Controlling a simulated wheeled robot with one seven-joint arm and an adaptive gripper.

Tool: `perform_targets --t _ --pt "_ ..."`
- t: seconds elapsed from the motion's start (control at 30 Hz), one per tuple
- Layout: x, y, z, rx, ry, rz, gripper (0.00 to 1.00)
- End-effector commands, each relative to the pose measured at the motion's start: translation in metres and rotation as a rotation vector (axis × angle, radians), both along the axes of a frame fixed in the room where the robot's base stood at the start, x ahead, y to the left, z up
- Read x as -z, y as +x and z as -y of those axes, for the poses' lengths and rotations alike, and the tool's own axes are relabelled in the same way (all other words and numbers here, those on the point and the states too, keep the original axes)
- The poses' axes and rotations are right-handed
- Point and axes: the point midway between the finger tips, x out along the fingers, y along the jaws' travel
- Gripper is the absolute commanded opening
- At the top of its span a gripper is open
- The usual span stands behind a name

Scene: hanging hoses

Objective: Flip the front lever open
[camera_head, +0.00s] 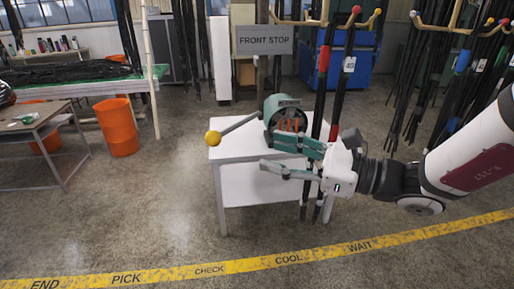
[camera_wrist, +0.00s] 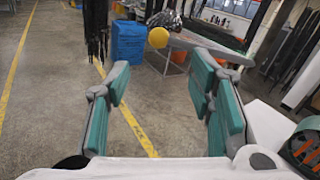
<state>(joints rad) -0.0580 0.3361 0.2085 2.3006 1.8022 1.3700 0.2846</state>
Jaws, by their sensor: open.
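The front lever is a grey rod (camera_head: 240,124) with a yellow ball knob (camera_head: 213,138) at its end. It slopes down to the left from a teal, round-bodied machine (camera_head: 283,104) with orange parts inside, on a white table (camera_head: 238,180). My gripper (camera_head: 269,153) is open and empty, its fingers pointing left in front of the machine, to the right of the knob and apart from it. In the wrist view, the yellow knob (camera_wrist: 158,38) shows beyond the gap between my fingertips (camera_wrist: 158,68), with the rod running right. My fingers partly hide the machine's lower front.
A grey "FRONT STOP" sign (camera_head: 264,40) stands behind the machine. Dark hoses (camera_head: 342,85) hang close behind and right of the table. An orange bin (camera_head: 121,127) and a workbench (camera_head: 38,127) stand left.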

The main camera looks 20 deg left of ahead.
Motion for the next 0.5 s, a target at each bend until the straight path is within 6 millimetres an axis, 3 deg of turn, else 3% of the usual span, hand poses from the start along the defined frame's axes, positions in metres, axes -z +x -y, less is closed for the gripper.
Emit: perform_targets --t 0.2,0.5 --pt "0.0 -0.001 0.036 0.002 -0.001 0.001 0.49" --pt "0.0 -0.002 0.049 0.0 0.0 0.0 0.49"
